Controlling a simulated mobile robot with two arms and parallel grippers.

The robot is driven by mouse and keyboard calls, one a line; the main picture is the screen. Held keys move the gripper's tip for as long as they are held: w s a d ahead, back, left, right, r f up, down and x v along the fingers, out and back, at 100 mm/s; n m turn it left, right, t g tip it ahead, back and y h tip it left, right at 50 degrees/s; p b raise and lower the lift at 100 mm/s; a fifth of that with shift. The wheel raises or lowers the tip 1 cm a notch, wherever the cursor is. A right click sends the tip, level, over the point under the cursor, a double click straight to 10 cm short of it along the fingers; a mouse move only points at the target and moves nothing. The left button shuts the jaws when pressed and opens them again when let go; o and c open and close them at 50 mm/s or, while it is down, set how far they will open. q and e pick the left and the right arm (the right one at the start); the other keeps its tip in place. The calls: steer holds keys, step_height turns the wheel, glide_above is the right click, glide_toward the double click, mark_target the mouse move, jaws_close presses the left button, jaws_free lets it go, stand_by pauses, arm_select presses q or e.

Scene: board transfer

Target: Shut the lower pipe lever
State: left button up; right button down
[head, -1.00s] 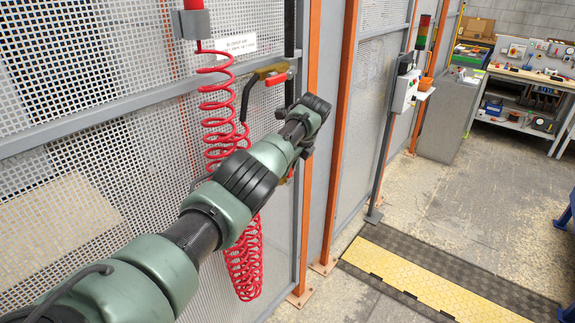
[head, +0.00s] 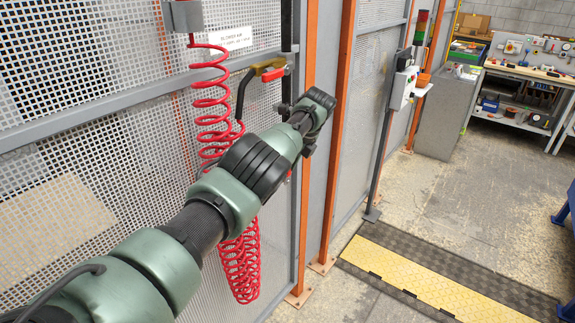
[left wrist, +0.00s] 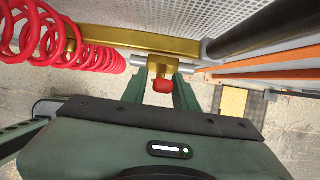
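The lower pipe lever is mostly hidden behind my left arm in the head view; a small red bit shows past the wrist. In the left wrist view, its red end (left wrist: 162,86) points toward the camera from a brass valve body (left wrist: 160,64) on a brass pipe. My left gripper (left wrist: 161,76) is open, with one green finger on each side of the red end and visible gaps. I cannot tell whether either finger touches it. The upper valve with its red lever (head: 274,75) is above my arm. My right gripper is out of view.
A red coiled hose (head: 241,262) hangs beside my arm; it also shows in the left wrist view (left wrist: 100,58). A mesh fence (head: 110,150) with orange posts (head: 341,110) stands behind the valves. A control box (head: 402,90) is farther right.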

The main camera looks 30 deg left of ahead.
arm_select(q)
steer(key=shift+o, duration=0.3)
steer(key=shift+w, duration=0.2)
steer(key=shift+r, duration=0.1)
steer(key=shift+d+r, duration=0.1)
steer(key=shift+r, duration=0.15)
steer(key=b+v, duration=0.1)
steer(key=v, duration=0.6)
steer(key=shift+d+f, duration=0.1)
steer(key=shift+d, duration=0.05)
